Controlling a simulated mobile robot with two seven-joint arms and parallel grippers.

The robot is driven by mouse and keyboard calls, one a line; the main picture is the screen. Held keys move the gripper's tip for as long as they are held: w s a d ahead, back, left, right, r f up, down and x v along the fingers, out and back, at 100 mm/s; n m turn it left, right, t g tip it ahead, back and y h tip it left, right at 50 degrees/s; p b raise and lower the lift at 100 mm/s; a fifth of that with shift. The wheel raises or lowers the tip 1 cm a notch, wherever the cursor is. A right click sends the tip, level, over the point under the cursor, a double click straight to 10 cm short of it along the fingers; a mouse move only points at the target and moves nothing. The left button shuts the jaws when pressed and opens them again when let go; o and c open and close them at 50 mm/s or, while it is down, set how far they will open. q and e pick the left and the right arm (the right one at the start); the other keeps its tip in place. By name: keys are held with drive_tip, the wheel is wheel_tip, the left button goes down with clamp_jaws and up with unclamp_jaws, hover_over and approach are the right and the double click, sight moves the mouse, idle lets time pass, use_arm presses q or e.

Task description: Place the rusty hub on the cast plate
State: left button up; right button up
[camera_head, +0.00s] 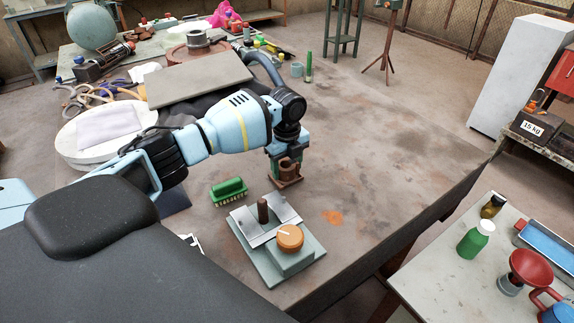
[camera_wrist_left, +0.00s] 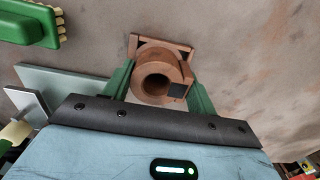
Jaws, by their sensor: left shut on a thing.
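The rusty hub (camera_head: 287,168) is a brown ring with a central hole and a squarish rusty part at its lower end. My left gripper (camera_head: 285,158) is shut on it, above or at the table top; any gap below is unclear. In the left wrist view the hub (camera_wrist_left: 157,80) sits between the two green fingers of the gripper (camera_wrist_left: 160,92). A grey-green plate (camera_head: 270,270), possibly the cast plate, lies nearer and carries a bent metal piece, a brown upright peg (camera_head: 262,211) and an orange knob (camera_head: 290,237). My right gripper is not in view.
A green brush (camera_head: 229,190) lies just left of the plate. A grey slab (camera_head: 200,78), a round white stand (camera_head: 105,135) and several tools crowd the far left. The table's right side (camera_head: 390,130) is clear. A side table (camera_head: 440,275) holds bottles and a red funnel.

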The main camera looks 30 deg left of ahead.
use_arm(q)
drive_tip(key=o, duration=1.3)
drive_tip(key=shift+f, duration=0.1)
drive_tip(key=shift+o, duration=0.2)
wheel_tip(320, 180, up, 12)
